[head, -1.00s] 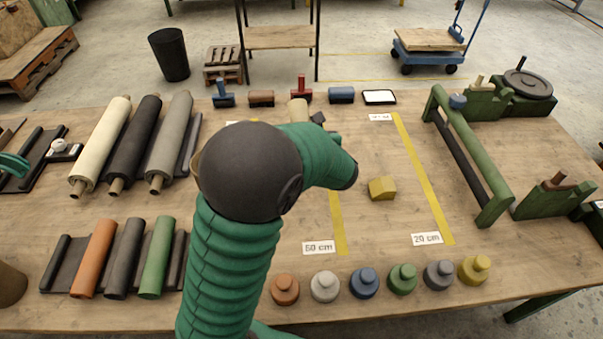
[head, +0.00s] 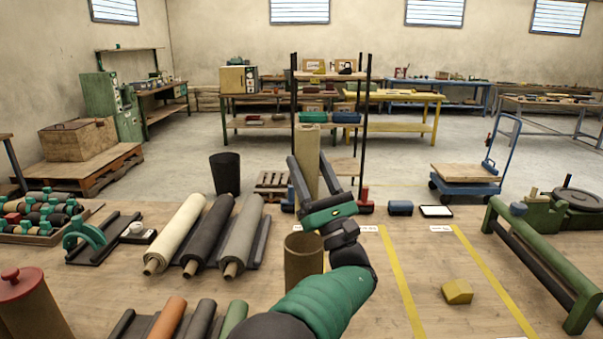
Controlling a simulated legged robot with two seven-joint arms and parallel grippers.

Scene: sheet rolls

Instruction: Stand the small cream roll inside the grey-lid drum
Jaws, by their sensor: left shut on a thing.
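A small cream roll (head: 307,147) stands nearly upright in my left gripper (head: 309,165), with a finger on either side of it. Its lower end is hidden behind the gripper. An open brown drum (head: 303,268) stands on the table just below and slightly left of the gripper. Its mouth faces up, and my forearm covers its lower right side. The roll is above the rim and apart from the drum. No grey lid can be made out. My right gripper is not in view.
Large cream (head: 174,233), black and grey rolls lie left of the drum. A red-lid drum (head: 32,307) stands at the front left. A thin-legged rack (head: 366,120) rises behind the gripper. A yellow block (head: 457,291) and green roller stand (head: 545,262) are to the right.

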